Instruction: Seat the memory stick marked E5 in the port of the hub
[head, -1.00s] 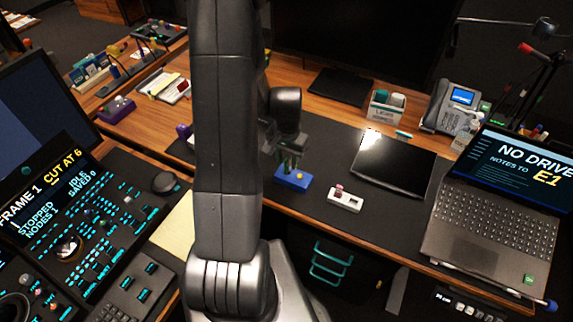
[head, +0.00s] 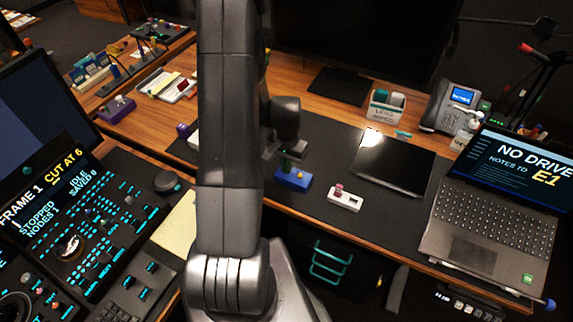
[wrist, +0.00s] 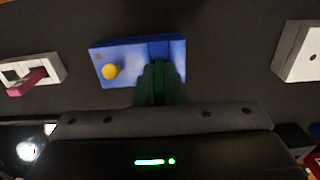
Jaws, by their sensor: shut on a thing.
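My gripper (head: 287,150) is shut on a dark green stick (wrist: 158,84), which also shows in the head view (head: 288,163). The stick's far end is at the right part of a blue block (wrist: 112,53) with a yellow knob (wrist: 110,72). The blue block lies on the dark desk mat in the head view (head: 293,181). I cannot tell whether the stick is in the block or just above it. No E5 mark is readable, and I cannot tell which block is the hub.
A white block (head: 352,203) with a pink stick (head: 339,187) lies right of the blue one. A black tablet (head: 395,163) and a laptop (head: 480,215) are farther right. Another white block (wrist: 302,52) is at the wrist view's right edge. Mat between the blocks is clear.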

